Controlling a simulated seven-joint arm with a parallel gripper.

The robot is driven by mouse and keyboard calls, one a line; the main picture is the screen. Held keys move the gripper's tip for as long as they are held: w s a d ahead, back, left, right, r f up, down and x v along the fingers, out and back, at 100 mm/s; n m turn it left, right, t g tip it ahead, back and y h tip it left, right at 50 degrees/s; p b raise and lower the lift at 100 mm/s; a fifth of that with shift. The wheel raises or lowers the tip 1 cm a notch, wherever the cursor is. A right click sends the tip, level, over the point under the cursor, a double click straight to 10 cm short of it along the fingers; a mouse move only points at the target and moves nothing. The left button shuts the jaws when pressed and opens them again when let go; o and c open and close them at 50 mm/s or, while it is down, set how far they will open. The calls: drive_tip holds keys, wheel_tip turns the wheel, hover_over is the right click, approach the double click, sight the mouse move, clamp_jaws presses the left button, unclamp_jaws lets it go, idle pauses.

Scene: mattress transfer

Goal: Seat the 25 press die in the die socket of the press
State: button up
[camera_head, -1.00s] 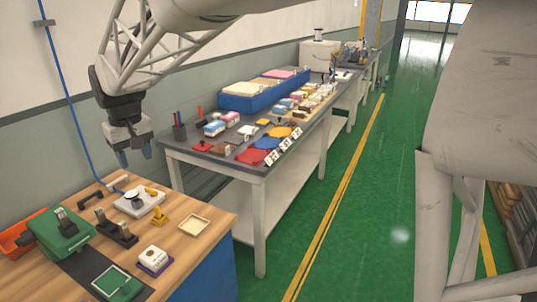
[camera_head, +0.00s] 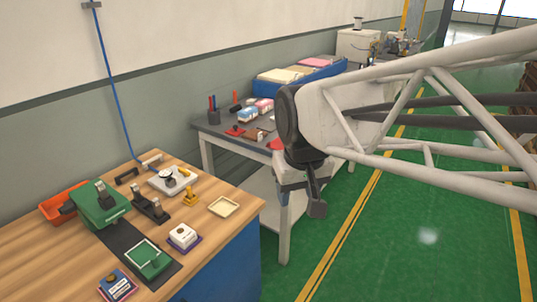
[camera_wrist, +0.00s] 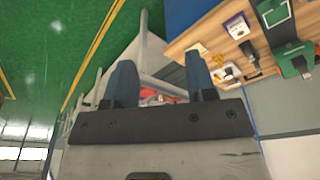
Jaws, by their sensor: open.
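My gripper (camera_head: 300,200) is open and empty, held in the air to the right of the wooden bench. In the wrist view its two blue fingers (camera_wrist: 162,80) stand apart with nothing between them. A green machine, seemingly the press (camera_head: 100,205), stands at the bench's left. In front of it a dark strip leads to a green framed plate (camera_head: 148,258). A white block on a purple base (camera_head: 183,237) sits right of the plate. A dark blue and purple block (camera_head: 117,285) lies at the front edge. Their markings are too small to read, so I cannot tell which is the 25 die or where the socket is.
The wooden bench (camera_head: 60,255) also holds an orange bin (camera_head: 60,203), a black clamp-like tool (camera_head: 150,207), a yellow fitting (camera_head: 190,195), a cream tray (camera_head: 223,207) and a pale device (camera_head: 172,180). A long grey table with goods stands behind. Green floor lies open to the right.

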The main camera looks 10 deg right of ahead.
drive_tip(key=s+d+f+m, duration=0.1)
drive_tip(key=s+d+f, duration=0.3)
drive_tip(key=s, duration=0.5)
drive_tip(key=shift+d+f+m, duration=0.2)
drive_tip(key=shift+d+m, duration=0.05)
drive_tip(key=shift+m, duration=0.05)
